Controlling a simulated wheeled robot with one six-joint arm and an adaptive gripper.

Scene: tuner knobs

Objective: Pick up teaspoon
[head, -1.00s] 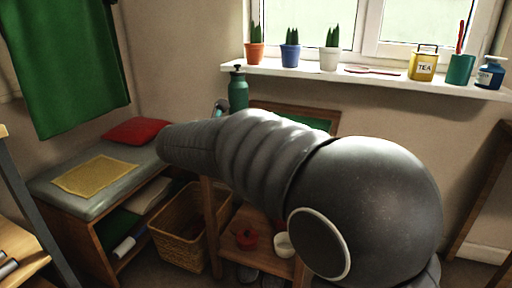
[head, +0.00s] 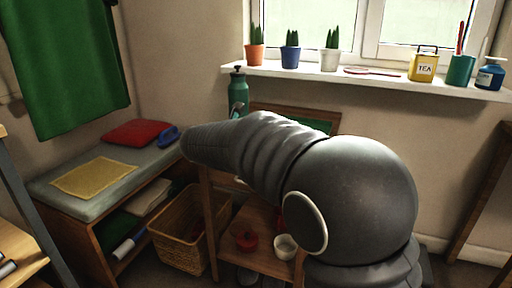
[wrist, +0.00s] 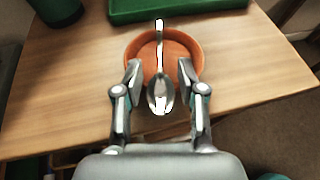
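The teaspoon (wrist: 160,92) is silver and shows in the wrist view, lying across an orange round dish (wrist: 196,47). Its handle points away over the far rim, and its bowl is at the near rim. The dish stands on a wooden table (wrist: 65,75). My gripper (wrist: 159,70) is open, with one finger on each side of the spoon and a gap on both sides. I cannot tell how high the fingertips are above it. In the head view my arm hides the spoon and the dish.
A green tray (wrist: 180,8) lies behind the dish, and a dark green bottle (head: 238,92) stands at the back left. A window sill (head: 390,80) with pots runs above. A cushioned bench (head: 60,205) and a wicker basket (head: 180,228) are left.

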